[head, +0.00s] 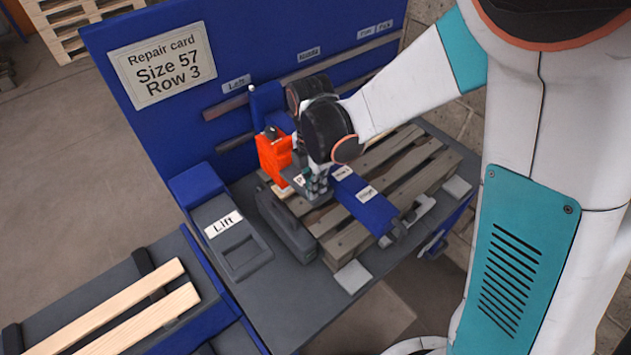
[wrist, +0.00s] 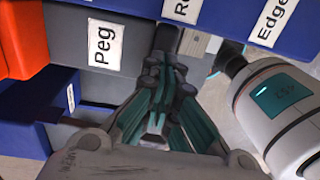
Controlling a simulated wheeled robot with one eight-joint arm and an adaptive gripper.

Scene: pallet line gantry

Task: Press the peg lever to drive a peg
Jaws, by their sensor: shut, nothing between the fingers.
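A grey block with the label "Peg" (wrist: 103,45) sits just left of my gripper (wrist: 166,74) in the wrist view. The label also shows in the head view (head: 299,180), low beside the orange unit. My gripper (head: 318,188) is shut and empty, over the near left part of the pallet. A dark upright bar (wrist: 166,38) stands right at the fingertips in the wrist view; I cannot tell whether it is the peg lever or whether the fingers touch it. No peg can be made out. My wrist and fingers hide part of the peg unit in the head view.
A wooden pallet (head: 407,184) lies on the grey bench. An orange unit (head: 271,158) and a blue arm labelled "Row" and "Edge" (head: 377,211) flank my gripper. A "Lift" panel (head: 225,226) and loose planks (head: 110,305) are at left. A card (head: 161,66) reads Size 57, Row 3.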

